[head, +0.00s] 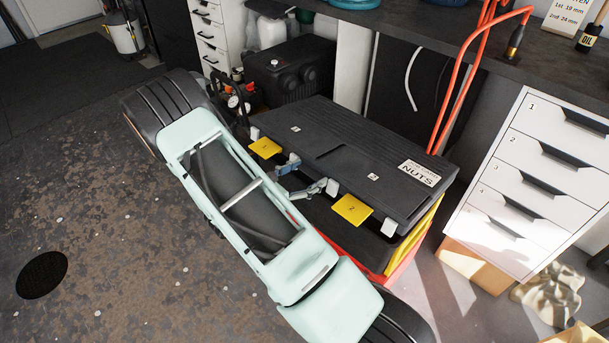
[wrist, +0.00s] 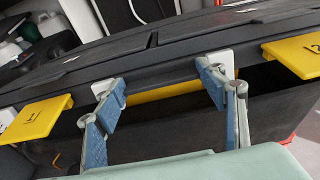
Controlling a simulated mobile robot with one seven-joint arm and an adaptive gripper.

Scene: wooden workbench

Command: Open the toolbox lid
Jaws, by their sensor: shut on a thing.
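The toolbox (head: 375,250) stands on the floor beside my arm, with a red and yellow lower body. Its black lid (head: 350,150) carries a NUTS label and lies over the box, with a dark gap under its front edge. Yellow latches 1 (head: 265,148) and 2 (head: 352,209) stick out from the front; both also show in the wrist view, latch 1 (wrist: 35,118) at left and latch 2 (wrist: 295,55) at right. My gripper (head: 301,178) is at the lid's front middle, between the latches. Its blue-padded fingers are apart, shut on the lid's front part; the exact contact is unclear.
A white drawer cabinet (head: 535,180) stands close at the right, and a dark workbench (head: 440,40) runs behind. The floor at left is open.

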